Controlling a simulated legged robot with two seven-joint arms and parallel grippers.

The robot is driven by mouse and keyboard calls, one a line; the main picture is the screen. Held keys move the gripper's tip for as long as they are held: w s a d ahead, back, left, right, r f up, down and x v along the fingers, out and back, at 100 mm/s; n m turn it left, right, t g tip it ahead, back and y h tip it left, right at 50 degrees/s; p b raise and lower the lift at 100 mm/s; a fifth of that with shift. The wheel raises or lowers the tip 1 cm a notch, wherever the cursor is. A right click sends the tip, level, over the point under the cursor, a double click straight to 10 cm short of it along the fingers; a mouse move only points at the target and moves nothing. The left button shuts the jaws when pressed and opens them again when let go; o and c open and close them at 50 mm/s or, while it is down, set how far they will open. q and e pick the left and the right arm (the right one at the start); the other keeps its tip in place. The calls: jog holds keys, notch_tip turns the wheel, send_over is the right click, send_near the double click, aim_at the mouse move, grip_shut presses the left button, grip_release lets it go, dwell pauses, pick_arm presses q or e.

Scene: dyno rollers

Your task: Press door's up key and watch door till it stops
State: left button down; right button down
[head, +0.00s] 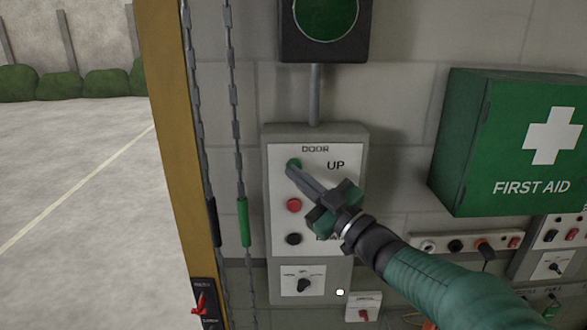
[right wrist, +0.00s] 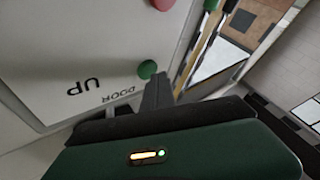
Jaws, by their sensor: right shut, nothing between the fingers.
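The door control box (head: 330,235) is on the block wall, with a white panel marked DOOR. The green UP key (head: 293,164) is at its top left, above a red key (head: 294,205) and a black key (head: 293,239). My right gripper (head: 291,171) is shut and empty, its fingertips at the green key's lower edge. In the right wrist view the fingertips (right wrist: 158,80) appear right at the green key (right wrist: 147,69); whether they push it in I cannot tell. The doorway at left is open to a paved yard; no door panel shows. My left gripper is out of view.
Two hanging chains (head: 237,130) run beside the yellow door post (head: 172,150), left of the box. A green first aid cabinet (head: 510,140) juts out at right. A round green lamp (head: 326,15) is above, and sockets and switches (head: 455,245) are below right.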

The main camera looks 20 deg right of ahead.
jog(key=shift+d, duration=0.1)
jog(key=shift+w, duration=0.35)
dwell(0.6)
jog(key=shift+s, duration=0.15)
jog(key=shift+s+b, duration=0.5)
jog(key=shift+s, duration=0.1)
jog(key=shift+s+a, duration=0.1)
jog(key=shift+a, duration=0.1)
